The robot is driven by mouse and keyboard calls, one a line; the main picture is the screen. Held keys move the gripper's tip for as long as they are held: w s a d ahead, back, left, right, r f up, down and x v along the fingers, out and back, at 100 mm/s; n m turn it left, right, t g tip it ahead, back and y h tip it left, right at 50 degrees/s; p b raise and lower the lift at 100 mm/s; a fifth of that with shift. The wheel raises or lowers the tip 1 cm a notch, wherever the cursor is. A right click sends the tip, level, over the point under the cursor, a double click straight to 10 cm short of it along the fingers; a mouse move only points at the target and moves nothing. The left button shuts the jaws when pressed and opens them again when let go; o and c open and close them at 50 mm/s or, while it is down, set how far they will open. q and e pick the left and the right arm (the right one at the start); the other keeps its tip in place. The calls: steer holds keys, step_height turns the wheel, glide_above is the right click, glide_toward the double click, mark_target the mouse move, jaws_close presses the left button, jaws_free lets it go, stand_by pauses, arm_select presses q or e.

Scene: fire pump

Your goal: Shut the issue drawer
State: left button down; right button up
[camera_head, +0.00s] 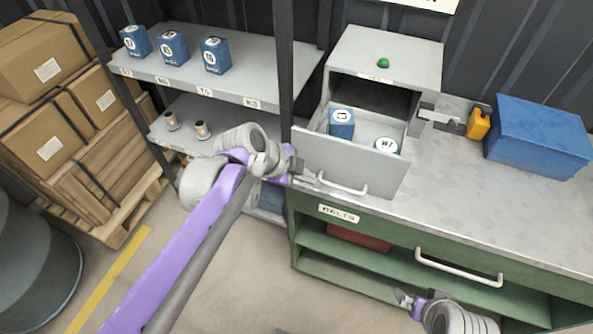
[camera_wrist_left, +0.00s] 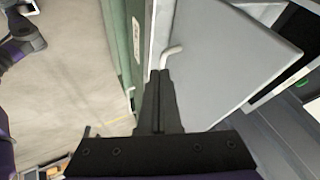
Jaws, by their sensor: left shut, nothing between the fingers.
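The issue drawer (camera_head: 350,160) stands open, pulled out of the grey cabinet (camera_head: 385,55) on the bench. Its front has a pale bar handle (camera_head: 342,187). Inside lie a blue box (camera_head: 341,122) and a round item marked W7 (camera_head: 386,147). My left gripper (camera_head: 298,168) is shut and empty at the left end of the drawer front. In the left wrist view its closed fingertips (camera_wrist_left: 160,74) are close to the handle (camera_wrist_left: 172,52); whether they touch is unclear. My right gripper (camera_head: 408,302) is low at the bottom, in front of the green bench; its jaws are too small to judge.
A blue case (camera_head: 538,135) and a yellow item (camera_head: 479,122) sit on the bench top (camera_head: 460,195), right of the drawer. A shelf rack (camera_head: 250,85) with blue boxes stands left. Cartons stand far left.

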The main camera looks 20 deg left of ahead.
mark_target(324, 166)
arm_select(q)
steer(key=w, duration=0.1)
steer(key=w+f, duration=0.1)
steer(key=w, duration=0.1)
steer(key=w+d+f, duration=0.1)
steer(key=shift+w, duration=0.6)
arm_select(e)
steer(key=shift+f, duration=0.1)
arm_select(q)
steer(key=shift+w+d, duration=0.1)
steer(key=shift+w, duration=0.5)
steer(key=w, duration=0.4)
steer(key=w+p, duration=0.1)
steer(key=w, duration=0.4)
steer(key=shift+w+d+r, duration=0.15)
steer(key=shift+w, duration=0.15)
steer(key=w+p, duration=0.2)
steer(key=w, duration=1.1)
steer(key=shift+d+p, duration=0.2)
steer(key=shift+p, duration=0.2)
steer(key=shift+w, duration=0.9)
arm_select(e)
steer(key=w+r, duration=0.3)
steer(key=r, duration=0.2)
steer(key=shift+w+r, duration=0.2)
steer(key=shift+r, duration=0.05)
